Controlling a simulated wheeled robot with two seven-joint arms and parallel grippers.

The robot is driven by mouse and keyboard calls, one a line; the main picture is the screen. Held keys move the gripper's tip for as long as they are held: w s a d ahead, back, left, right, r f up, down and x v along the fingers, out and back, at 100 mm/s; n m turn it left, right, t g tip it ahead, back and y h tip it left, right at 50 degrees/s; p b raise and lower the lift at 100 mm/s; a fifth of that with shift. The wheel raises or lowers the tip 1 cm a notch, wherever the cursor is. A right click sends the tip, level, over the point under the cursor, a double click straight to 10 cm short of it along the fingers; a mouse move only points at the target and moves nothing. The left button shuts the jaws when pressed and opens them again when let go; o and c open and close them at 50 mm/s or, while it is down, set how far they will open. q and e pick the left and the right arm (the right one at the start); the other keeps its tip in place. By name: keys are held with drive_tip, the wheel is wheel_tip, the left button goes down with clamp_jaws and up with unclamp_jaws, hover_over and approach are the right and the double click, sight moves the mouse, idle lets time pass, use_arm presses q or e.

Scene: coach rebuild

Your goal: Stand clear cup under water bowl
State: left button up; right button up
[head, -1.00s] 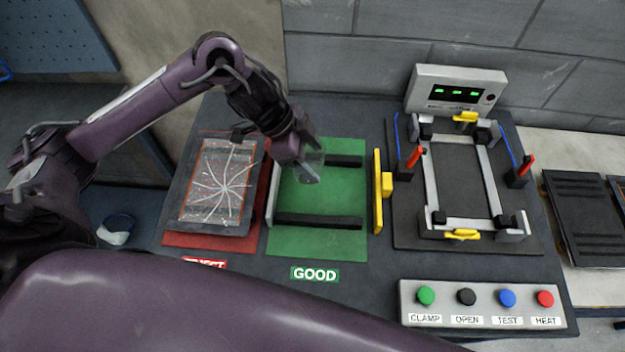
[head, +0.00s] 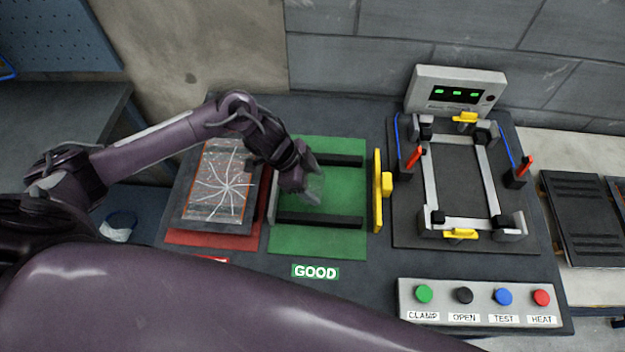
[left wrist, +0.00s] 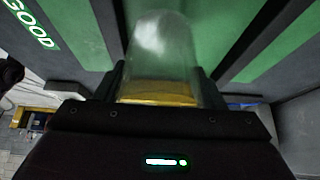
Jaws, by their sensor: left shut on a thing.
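The clear cup (head: 315,189) is see-through and sits in the jaws of my left gripper (head: 303,182), over the green GOOD mat. In the left wrist view the cup (left wrist: 162,48) is between the two dark fingers of the gripper (left wrist: 162,88), with a yellow band showing at its near end. I cannot tell whether the cup touches the mat. I cannot make out a water bowl for certain; a small dark round container (head: 118,226) with something white in it stands at the far left, low down. My right gripper is not in view.
Two black rails (head: 320,221) lie on the green mat (head: 345,239). A cracked panel (head: 218,185) lies left on the red mat. Right are a yellow handle (head: 378,190), a clamp frame (head: 483,170), a display box (head: 455,90) and a button panel (head: 480,303).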

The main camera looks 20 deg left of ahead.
use_arm(q)
drive_tip(key=shift+f, duration=0.6)
drive_tip(key=o, duration=1)
